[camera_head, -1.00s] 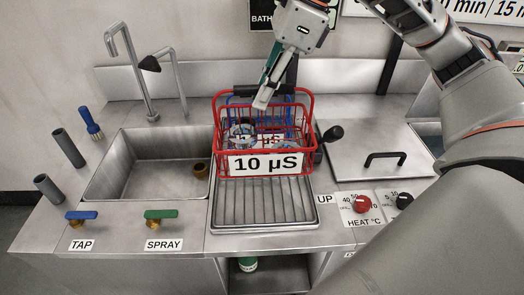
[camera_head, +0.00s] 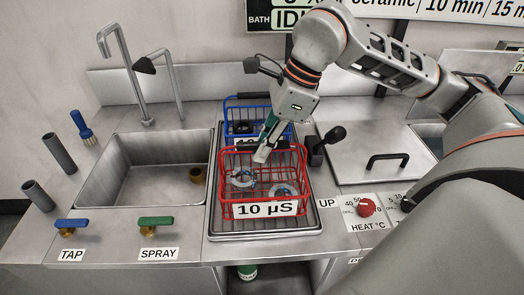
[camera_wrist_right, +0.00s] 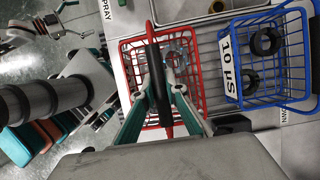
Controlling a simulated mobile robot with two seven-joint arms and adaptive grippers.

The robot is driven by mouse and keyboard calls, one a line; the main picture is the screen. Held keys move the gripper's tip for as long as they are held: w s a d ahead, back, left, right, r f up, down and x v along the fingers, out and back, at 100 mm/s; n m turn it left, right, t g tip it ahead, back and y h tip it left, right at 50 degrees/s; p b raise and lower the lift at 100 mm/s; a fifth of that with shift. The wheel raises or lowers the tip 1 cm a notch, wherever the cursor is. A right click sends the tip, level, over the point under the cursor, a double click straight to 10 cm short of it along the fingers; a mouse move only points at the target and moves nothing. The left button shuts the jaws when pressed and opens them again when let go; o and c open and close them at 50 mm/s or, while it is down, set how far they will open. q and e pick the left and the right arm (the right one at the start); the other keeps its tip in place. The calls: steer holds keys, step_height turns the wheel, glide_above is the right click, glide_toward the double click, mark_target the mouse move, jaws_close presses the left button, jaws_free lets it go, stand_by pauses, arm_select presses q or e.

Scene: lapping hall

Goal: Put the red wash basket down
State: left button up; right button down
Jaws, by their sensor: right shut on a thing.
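The red wash basket (camera_head: 300,178), an open wire basket labelled 10 µS, is upright over the ribbed drain tray (camera_head: 213,205). It holds a few metal rings (camera_head: 243,177). My right gripper (camera_head: 264,150) reaches down from behind and is shut on the basket's handle. In the right wrist view the handle (camera_wrist_right: 158,80) stands between the gripper's fingers (camera_wrist_right: 160,95), with the red basket (camera_wrist_right: 130,58) below. I cannot tell whether the basket's underside touches the tray.
A blue basket (camera_head: 262,102) with dark rings stands close behind the red one. A sink (camera_head: 130,200) lies left, with a tall faucet (camera_head: 125,75). A black lever (camera_head: 325,140) and a lidded bath (camera_head: 350,160) are right. TAP and SPRAY valves line the front.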

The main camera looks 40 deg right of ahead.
steer(key=shift+f, duration=0.45)
steer(key=c, duration=2)
jaws_free()
steer(key=shift+f, duration=0.15)
steer(key=shift+c, duration=0.2)
steer(key=p+v, duration=0.1)
steer(key=v, duration=1.1)
steer(key=shift+s+p, duration=0.1)
steer(key=shift+p, duration=0.3)
